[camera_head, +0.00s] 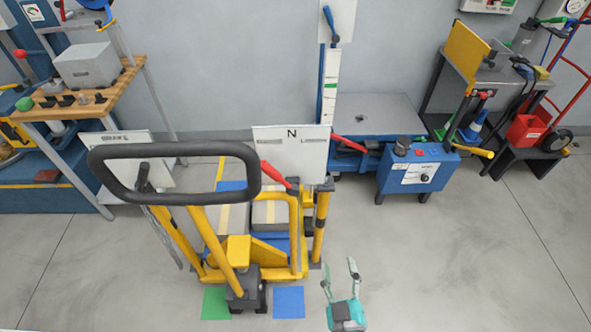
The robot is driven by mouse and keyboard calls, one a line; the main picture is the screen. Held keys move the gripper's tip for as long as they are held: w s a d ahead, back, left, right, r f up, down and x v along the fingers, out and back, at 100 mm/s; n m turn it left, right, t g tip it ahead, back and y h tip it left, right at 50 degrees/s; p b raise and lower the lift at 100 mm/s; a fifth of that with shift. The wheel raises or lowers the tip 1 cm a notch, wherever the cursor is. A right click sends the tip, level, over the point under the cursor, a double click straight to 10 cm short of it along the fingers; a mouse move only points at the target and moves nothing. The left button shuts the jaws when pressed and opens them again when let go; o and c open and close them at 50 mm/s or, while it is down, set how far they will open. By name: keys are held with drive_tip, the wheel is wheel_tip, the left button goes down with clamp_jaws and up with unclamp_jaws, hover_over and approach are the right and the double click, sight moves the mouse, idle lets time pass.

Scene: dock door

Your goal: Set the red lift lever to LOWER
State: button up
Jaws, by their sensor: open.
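A red-gripped lever (275,175) sits on the yellow pallet truck (207,268), in front of a white plate (288,150) marked N at its top middle. The lever tilts to the upper left from a dark pivot near the plate's lower right. Small print at the plate's left and right is too small to read. My gripper (339,273) is teal, open and empty at the bottom, to the lower right of the lever and apart from it.
The truck's black loop handle (175,148) stands in front, left of the lever. A yellow post (320,225) stands at its right. Another red lever (348,143) is by the lift table (375,115); a blue control box (418,168) stands beside it.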

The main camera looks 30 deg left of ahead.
sight(272, 175)
drive_tip(key=w+a+r+n+g+y, duration=0.15)
drive_tip(key=a+r, duration=0.25)
drive_tip(key=a, duration=0.5)
drive_tip(key=w+a+r+n+y, duration=0.2)
drive_tip(key=w+a+r+n, duration=0.15)
drive_tip(key=a, duration=0.55)
drive_tip(key=shift+m, duration=0.3)
drive_tip(key=x, duration=1)
drive_tip(key=shift+s+a+r, duration=0.1)
drive_tip(key=shift+a+r, duration=0.05)
drive_tip(key=shift+a, duration=0.1)
clamp_jaws()
